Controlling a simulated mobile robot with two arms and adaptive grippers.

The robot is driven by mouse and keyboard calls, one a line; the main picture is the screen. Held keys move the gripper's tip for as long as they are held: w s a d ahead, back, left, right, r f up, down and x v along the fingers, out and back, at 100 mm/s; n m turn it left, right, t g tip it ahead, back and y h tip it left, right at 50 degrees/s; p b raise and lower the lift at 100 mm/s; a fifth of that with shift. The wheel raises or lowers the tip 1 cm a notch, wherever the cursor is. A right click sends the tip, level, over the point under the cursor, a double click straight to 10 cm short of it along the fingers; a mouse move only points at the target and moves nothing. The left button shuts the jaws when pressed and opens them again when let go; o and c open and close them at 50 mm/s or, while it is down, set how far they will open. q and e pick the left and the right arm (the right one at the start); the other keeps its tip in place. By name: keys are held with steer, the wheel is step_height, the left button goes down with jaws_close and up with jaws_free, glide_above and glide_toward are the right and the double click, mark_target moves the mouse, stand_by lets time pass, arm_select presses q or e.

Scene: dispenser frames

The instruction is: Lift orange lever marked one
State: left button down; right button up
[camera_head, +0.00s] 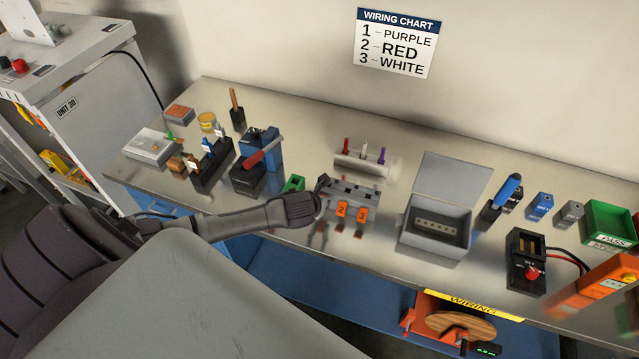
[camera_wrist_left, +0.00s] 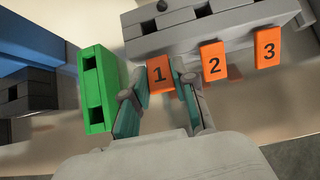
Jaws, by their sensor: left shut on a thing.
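A grey terminal block (camera_head: 358,192) with orange levers sits on the bench in the head view. Lever 2 (camera_head: 342,210) and lever 3 (camera_head: 362,214) show there; lever 1 is hidden behind my left gripper (camera_head: 322,207). In the left wrist view, the orange lever marked 1 (camera_wrist_left: 161,76) is between the fingers of my left gripper (camera_wrist_left: 160,98), which is shut on it. Lever 2 (camera_wrist_left: 214,60) and lever 3 (camera_wrist_left: 267,48) stand to its right, free, on the grey block (camera_wrist_left: 215,22). My right gripper is not in view.
A green block (camera_wrist_left: 96,90) stands close left of my left gripper. Behind the terminal block is a rack (camera_head: 360,160) of red, white and purple pieces. An open grey box (camera_head: 437,225) stands to the right. A wiring chart (camera_head: 395,42) hangs on the wall.

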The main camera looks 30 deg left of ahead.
arm_select(q)
steer(key=shift+w+a+r+g+h, duration=0.15)
steer(key=shift+r+g, duration=0.1)
steer(key=shift+g, duration=0.35)
steer(key=shift+w+r+g+h, duration=0.15)
steer(key=shift+r+g, duration=0.05)
steer(key=shift+g, duration=0.4)
steer(key=c, duration=0.9)
jaws_free()
steer(key=v, duration=1.2)
steer(key=shift+w, duration=0.2)
